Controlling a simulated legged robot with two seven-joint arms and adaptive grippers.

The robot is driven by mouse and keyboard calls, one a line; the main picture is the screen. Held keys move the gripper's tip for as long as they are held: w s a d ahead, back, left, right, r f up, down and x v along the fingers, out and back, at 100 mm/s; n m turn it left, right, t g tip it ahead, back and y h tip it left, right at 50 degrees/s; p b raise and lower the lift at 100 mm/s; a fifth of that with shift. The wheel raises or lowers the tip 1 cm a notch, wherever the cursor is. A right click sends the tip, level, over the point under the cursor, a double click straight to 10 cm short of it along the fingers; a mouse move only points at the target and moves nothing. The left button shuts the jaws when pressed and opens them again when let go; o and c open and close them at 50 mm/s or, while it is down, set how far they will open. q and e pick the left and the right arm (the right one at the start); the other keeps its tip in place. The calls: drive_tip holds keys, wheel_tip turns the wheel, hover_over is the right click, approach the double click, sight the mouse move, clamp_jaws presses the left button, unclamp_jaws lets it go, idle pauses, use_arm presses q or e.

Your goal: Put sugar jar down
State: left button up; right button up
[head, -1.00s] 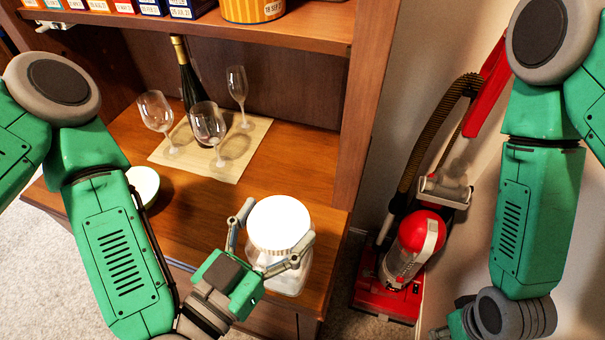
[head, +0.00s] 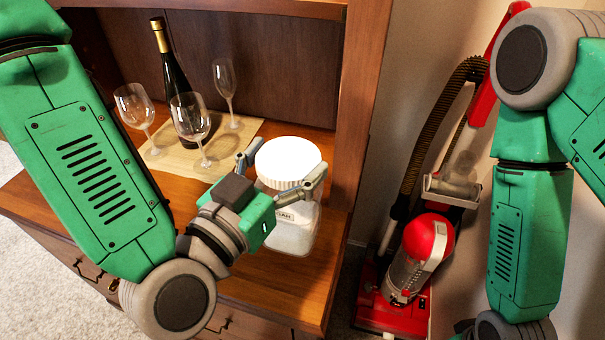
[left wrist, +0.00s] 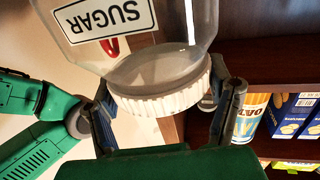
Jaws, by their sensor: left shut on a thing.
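The sugar jar (head: 296,228) is clear with a white ribbed lid and stands upright over the right front part of the hutch counter (head: 262,283). My left gripper (head: 281,172) is shut on it, with one finger on each side just at the lid. In the left wrist view the jar (left wrist: 150,55) appears upside down, with its SUGAR label readable and the fingers (left wrist: 168,103) at both sides of the white lid. I cannot tell whether the jar's base touches the counter. My right gripper is out of view; only my right arm shows at the right.
Wine glasses (head: 190,122) and a dark bottle (head: 171,62) stand on a beige mat (head: 244,128) behind the jar. A hutch side post (head: 362,100) rises right of the jar. A red vacuum cleaner (head: 420,255) stands on the floor at the right. The counter's front right is bare.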

sight(291, 139)
use_arm(q)
drive_tip(key=shift+w+d+b, duration=0.25)
drive_tip(key=shift+w+b, duration=0.6)
drive_tip(key=shift+b, duration=0.65)
drive_tip(key=shift+w+d, duration=0.1)
drive_tip(key=shift+w, duration=0.15)
drive_tip(key=x, duration=0.3)
drive_tip(key=a+x, duration=0.1)
drive_tip(key=x, duration=0.1)
drive_tip(key=shift+w, duration=0.4)
drive_tip(key=shift+f+b, duration=0.45)
drive_tip(key=shift+f, duration=1.25)
wheel_tip(291, 139, down, 3)
drive_tip(key=shift+w+f+b, duration=0.1)
drive_tip(key=shift+f+b, duration=0.1)
drive_tip(key=shift+b, duration=0.25)
